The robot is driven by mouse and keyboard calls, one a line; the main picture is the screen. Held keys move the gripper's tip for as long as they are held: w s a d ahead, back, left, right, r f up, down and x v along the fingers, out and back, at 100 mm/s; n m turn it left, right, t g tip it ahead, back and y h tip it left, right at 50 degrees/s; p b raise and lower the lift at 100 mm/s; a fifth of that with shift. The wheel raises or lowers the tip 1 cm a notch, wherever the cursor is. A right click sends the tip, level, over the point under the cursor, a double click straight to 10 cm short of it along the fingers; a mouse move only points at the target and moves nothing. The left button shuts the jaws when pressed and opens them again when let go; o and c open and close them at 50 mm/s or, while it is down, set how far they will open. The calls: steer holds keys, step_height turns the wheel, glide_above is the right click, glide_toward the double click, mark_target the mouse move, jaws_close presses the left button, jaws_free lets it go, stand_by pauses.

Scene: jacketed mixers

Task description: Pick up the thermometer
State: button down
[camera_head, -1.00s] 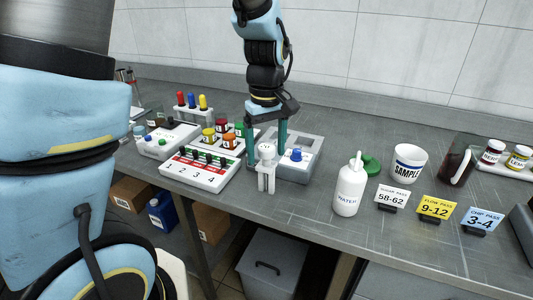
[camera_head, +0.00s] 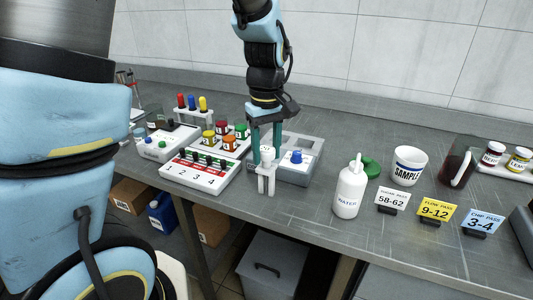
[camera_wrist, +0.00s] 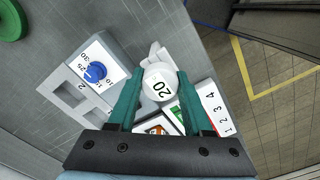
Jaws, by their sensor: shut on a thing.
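The thermometer (camera_head: 267,154) shows as a white round head in a white stand (camera_head: 266,182) near the bench's front edge. In the wrist view its white disc head (camera_wrist: 158,84) faces the camera and reads 20. My gripper (camera_head: 266,158) points down over it. In the wrist view the green fingers of my gripper (camera_wrist: 160,76) are shut on the head from both sides. The head still sits at the stand. The thermometer's lower part is hidden.
A grey device with a blue knob (camera_head: 296,158) stands just right of the stand. A white panel numbered 1 to 4 (camera_head: 200,175) is at left. A water bottle (camera_head: 348,192) and sample cup (camera_head: 409,165) stand to the right.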

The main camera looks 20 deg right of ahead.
step_height(320, 180, up, 28)
steer(key=p, duration=0.7)
stand_by(1.0)
